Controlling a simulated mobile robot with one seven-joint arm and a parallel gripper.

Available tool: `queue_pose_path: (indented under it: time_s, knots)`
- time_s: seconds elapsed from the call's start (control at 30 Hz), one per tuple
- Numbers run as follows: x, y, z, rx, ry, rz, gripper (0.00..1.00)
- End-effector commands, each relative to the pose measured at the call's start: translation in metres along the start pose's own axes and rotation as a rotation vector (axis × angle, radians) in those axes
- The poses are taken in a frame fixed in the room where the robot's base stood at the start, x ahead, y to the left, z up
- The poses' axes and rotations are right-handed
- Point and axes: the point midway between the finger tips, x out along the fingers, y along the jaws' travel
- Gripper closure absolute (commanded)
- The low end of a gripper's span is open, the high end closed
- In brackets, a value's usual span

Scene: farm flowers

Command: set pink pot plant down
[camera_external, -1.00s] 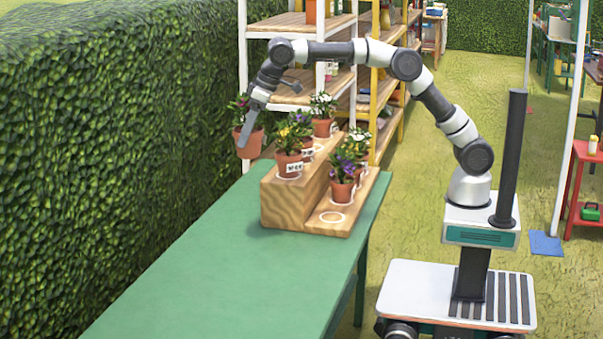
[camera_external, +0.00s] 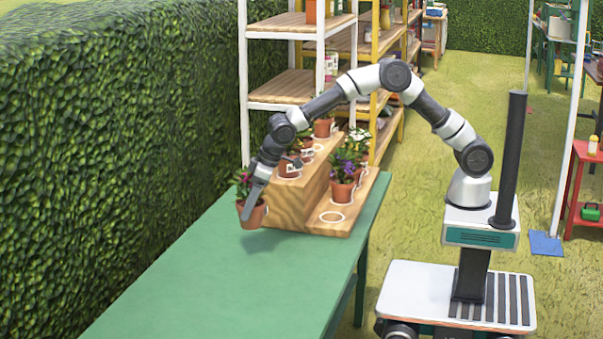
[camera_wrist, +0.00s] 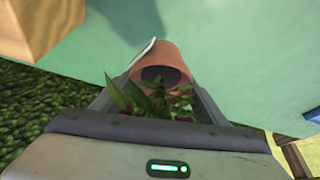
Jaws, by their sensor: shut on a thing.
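The pink pot plant is a terracotta pot (camera_external: 250,216) with green leaves and a few pink flowers. My gripper (camera_external: 256,203) is shut on it, left of the wooden step stand. In the wrist view the pot (camera_wrist: 163,62) sits between the fingers of my gripper (camera_wrist: 160,85), with leaves and dark pink blooms nearer the camera. The green table (camera_external: 215,275) is under it. The pot is low over the table, and I cannot tell if its base touches.
The wooden step stand (camera_external: 292,204) holds several potted plants, with an empty white ring (camera_external: 331,217) on its lower step. A hedge (camera_external: 110,150) runs along the left. The near part of the table is clear. Shelves (camera_external: 300,88) stand behind.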

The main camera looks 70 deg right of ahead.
Motion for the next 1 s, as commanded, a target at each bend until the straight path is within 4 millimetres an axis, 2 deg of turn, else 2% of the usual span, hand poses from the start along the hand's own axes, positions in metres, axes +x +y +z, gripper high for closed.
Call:
queue_pose_path:
  time_s: [0.2,0.37,0.6,1.0]
  knots:
    - [0.034,0.0,0.014,0.0,-0.001,0.0,0.69]
    - [0.047,0.0,0.019,0.001,0.0,0.0,0.69]
    - [0.081,0.0,0.034,0.0,-0.002,0.0,0.69]
    - [0.089,0.0,0.037,0.001,0.001,0.0,0.69]
